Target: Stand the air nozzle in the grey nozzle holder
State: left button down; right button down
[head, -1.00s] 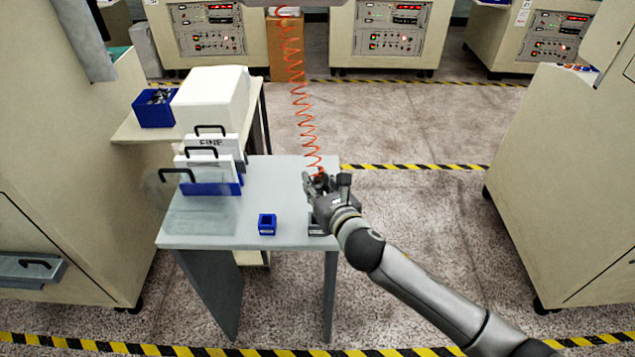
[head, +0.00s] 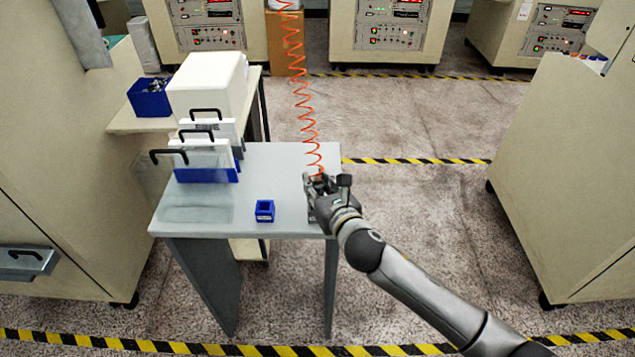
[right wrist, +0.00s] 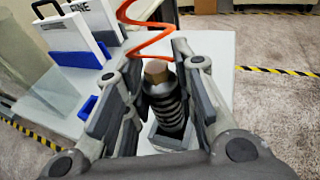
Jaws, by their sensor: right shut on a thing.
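The air nozzle (right wrist: 165,100) is a dark ribbed cylinder with a tan top, below the coiled orange hose. In the right wrist view it stands nearly upright between the two fingers of my right gripper (right wrist: 160,105), which is shut on it. The grey nozzle holder (right wrist: 158,138) is an open box directly under the nozzle. The nozzle's lower end is at the holder's opening; how deep it sits I cannot tell. In the head view my right gripper (head: 318,193) is at the table's right edge and hides most of the nozzle and holder. My left gripper is out of view.
A small blue box (head: 264,211) stands on the grey table (head: 285,170) left of my gripper. Handled panels in a blue rack (head: 210,175) stand at the table's left. The orange coiled hose (head: 303,90) hangs from above.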

jog(key=c, duration=1.1)
grip_release()
jog(key=shift+c, duration=0.2)
jog(key=v, duration=1.2)
jog(key=shift+f, duration=0.1)
